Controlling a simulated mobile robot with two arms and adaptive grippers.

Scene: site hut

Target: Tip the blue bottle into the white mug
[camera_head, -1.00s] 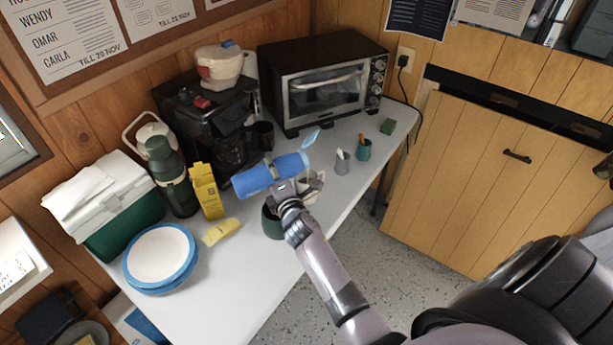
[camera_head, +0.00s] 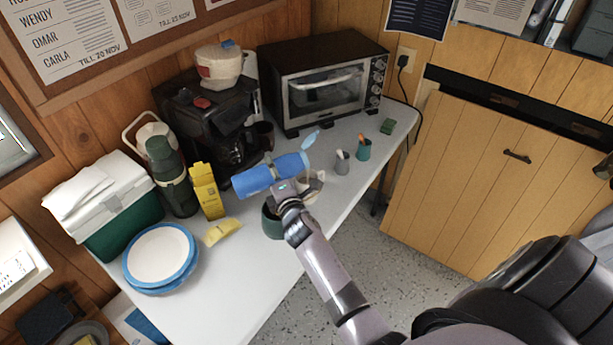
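The blue bottle (camera_head: 257,180) is held nearly on its side above the table. Its open light-blue lid (camera_head: 310,140) is at the right end. My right gripper (camera_head: 285,187) is shut around the bottle's middle; the fingertips are mostly hidden. The white mug (camera_head: 314,188) stands on the table just right of the gripper, below the bottle's lid end, and is partly hidden by the gripper. I cannot see into the mug or see any stream. My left gripper is not in view.
A dark green mug (camera_head: 270,224) stands close beside my wrist. A grey cup (camera_head: 342,162) and a teal cup (camera_head: 363,149) stand to the right. A coffee maker (camera_head: 208,115) and toaster oven (camera_head: 325,85) are behind. The white table (camera_head: 240,290) is clear in front.

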